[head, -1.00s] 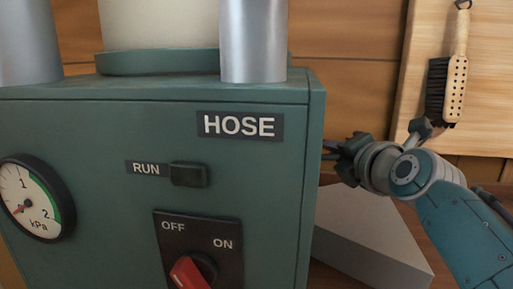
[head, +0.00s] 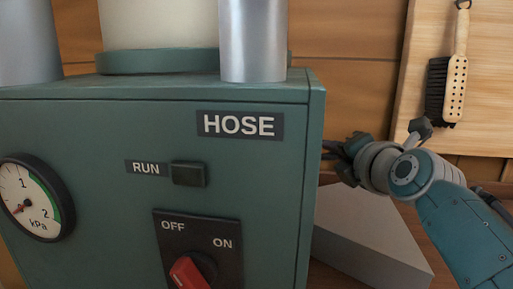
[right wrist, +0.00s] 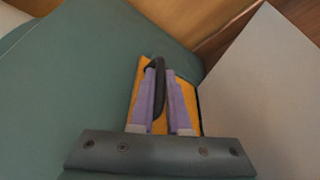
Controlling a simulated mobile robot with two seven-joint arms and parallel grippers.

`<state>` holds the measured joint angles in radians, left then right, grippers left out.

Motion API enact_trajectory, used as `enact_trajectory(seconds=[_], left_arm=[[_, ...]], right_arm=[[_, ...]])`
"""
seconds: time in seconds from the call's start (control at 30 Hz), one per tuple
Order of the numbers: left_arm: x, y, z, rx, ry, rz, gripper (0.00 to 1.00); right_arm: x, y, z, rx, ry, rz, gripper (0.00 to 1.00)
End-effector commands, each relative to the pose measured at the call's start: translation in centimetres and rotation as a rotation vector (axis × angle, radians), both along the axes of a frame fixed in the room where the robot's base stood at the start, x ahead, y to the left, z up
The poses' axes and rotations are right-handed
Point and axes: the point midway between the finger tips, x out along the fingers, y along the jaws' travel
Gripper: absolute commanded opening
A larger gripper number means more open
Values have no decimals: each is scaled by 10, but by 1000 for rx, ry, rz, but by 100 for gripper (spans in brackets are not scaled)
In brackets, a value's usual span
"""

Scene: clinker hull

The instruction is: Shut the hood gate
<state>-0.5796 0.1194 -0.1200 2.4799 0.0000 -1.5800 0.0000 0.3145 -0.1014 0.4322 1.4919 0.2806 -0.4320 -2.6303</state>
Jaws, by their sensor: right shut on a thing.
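An orange plate (right wrist: 142,80) with a dark loop handle (right wrist: 160,72), seemingly the hood gate, shows at the side of the green cabinet in the right wrist view. My right gripper (right wrist: 160,84) has its two purple fingers shut on the dark handle. In the head view my right gripper (head: 335,150) is at the cabinet's right edge, its fingertips partly hidden behind that edge. The gate itself is hidden in the head view. My left gripper is not in view.
The green cabinet (head: 110,125) fills the left and middle, with a HOSE label, a gauge (head: 35,200), a dark RUN lamp (head: 189,174) and a red OFF/ON knob (head: 190,273). A grey block (head: 370,235) lies below my right arm. A brush (head: 448,80) hangs behind.

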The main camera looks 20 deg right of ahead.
Motion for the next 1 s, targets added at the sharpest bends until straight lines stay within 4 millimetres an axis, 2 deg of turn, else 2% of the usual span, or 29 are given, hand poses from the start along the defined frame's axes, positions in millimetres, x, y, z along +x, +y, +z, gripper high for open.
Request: enact_trajectory(seconds=[0.2,0.37,0.5,0.77,0.8,1.0], left_arm=[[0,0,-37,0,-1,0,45],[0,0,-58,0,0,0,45],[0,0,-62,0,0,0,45],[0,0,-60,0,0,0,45],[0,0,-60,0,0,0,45],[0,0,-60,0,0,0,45]], right_arm=[[0,0,-49,-7,6,3,0],[-1,0,-79,-5,6,2,0],[0,0,-87,-2,4,2,0],[-1,0,-88,0,13,2,0],[-1,0,-89,0,14,2,16],[-1,1,-88,1,11,2,38]])
